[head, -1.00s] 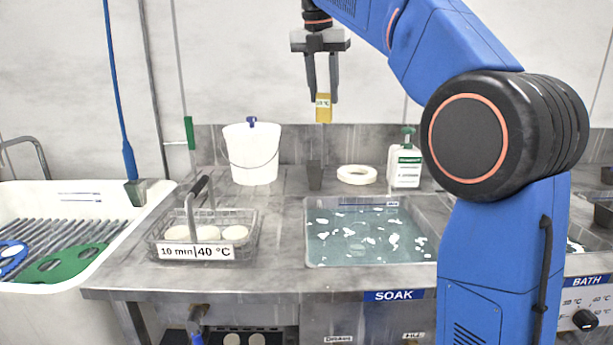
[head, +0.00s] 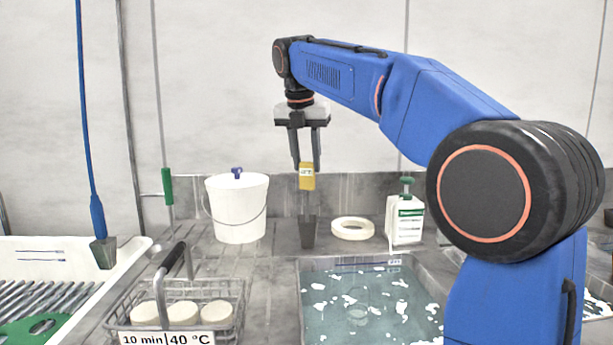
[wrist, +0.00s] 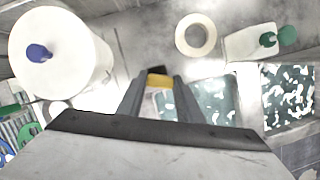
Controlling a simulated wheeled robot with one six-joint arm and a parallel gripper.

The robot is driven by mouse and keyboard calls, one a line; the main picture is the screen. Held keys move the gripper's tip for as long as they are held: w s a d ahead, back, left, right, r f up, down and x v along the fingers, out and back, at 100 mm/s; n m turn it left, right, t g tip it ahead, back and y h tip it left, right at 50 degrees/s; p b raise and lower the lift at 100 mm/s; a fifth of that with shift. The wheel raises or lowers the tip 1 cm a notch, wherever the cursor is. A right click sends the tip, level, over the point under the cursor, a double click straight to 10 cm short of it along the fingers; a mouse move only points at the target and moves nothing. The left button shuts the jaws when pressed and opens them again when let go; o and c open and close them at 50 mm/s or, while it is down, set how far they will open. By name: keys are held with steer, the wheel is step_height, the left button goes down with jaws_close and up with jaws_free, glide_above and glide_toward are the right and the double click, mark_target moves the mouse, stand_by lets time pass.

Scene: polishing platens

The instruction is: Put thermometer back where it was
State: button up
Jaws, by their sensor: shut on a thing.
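The thermometer (head: 307,177) has a yellow body with a small display. My gripper (head: 306,166) is shut on it and holds it upright, with a thin probe pointing down. A small dark cup (head: 308,235) stands on the counter behind the soak bath. The thermometer hangs over this cup in the head view, and its lower end appears to be at or just above the cup's mouth; I cannot tell whether it is inside. The wrist view shows the yellow body (wrist: 159,81) between my fingers, with part of the dark cup beyond it.
A white bucket (head: 237,208) stands left of the cup. A white ring (head: 352,228) and a green-capped bottle (head: 405,220) stand to its right. The soak bath (head: 303,318) with floating white flakes lies in front. A wire basket (head: 238,316) holds white discs at front left.

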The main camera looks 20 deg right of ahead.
mark_target(306, 168)
steer(key=shift+f, duration=1.8)
steer(key=o, duration=0.9)
steer(key=v, duration=1.2)
steer(key=shift+s, duration=0.15)
